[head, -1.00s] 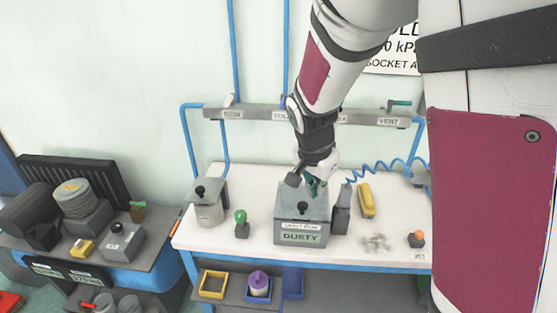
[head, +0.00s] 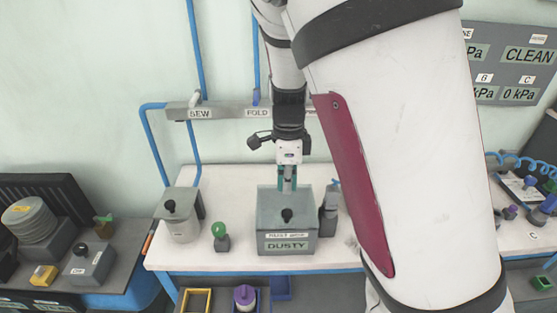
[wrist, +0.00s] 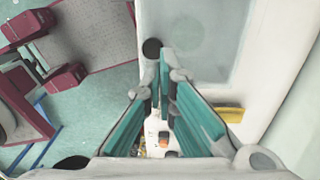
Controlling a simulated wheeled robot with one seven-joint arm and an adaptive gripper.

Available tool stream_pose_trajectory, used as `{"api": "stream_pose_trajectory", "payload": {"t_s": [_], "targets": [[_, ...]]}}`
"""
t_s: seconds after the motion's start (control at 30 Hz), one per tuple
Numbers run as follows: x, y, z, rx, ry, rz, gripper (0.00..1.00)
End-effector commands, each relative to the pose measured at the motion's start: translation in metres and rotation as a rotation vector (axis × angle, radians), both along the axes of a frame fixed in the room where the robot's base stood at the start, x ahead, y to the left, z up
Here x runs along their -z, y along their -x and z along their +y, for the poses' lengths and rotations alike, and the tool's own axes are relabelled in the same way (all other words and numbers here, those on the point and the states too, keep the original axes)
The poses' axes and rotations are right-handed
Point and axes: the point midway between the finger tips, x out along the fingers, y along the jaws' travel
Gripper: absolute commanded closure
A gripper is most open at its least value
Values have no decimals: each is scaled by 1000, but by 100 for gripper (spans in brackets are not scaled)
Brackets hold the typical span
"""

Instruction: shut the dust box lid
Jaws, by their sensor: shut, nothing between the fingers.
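The dust box (head: 288,243) is a grey box marked DUSTY on the white bench. Its grey-green lid (head: 270,200) looks flat over the top, with a black knob (head: 287,215) near the front edge; I see no gap at the front. My gripper (head: 287,187) points down at the rear part of the lid, its teal fingers shut and empty. I cannot tell whether the fingertips touch the lid. In the wrist view the gripper (wrist: 167,68) shows large, with a pale grey panel (wrist: 205,35), likely the lid, beyond it and a black knob (wrist: 152,48) beside the fingertips.
A grey canister (head: 183,222) and a green-knobbed piece (head: 220,236) stand left of the box. A dark grey bottle-like object (head: 329,214) stands close on its right. A rail (head: 225,111) runs behind the bench. My arm hides much of the bench's right side.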

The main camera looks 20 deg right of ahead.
Motion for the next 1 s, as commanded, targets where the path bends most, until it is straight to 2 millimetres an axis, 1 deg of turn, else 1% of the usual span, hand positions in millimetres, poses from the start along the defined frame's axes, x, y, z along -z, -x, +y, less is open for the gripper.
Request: {"api": "stream_pose_trajectory", "payload": {"t_s": [0.03,0.1,0.2,0.3,0.47,0.83,1.0], "targets": [[11,1,-1,3,1,4,100],[23,1,-1,3,1,4,100],[37,2,0,2,0,2,100],[47,2,0,1,0,1,100],[54,2,0,-1,1,-2,100],[56,2,1,-1,0,-1,100],[71,7,1,2,0,3,100]]}}
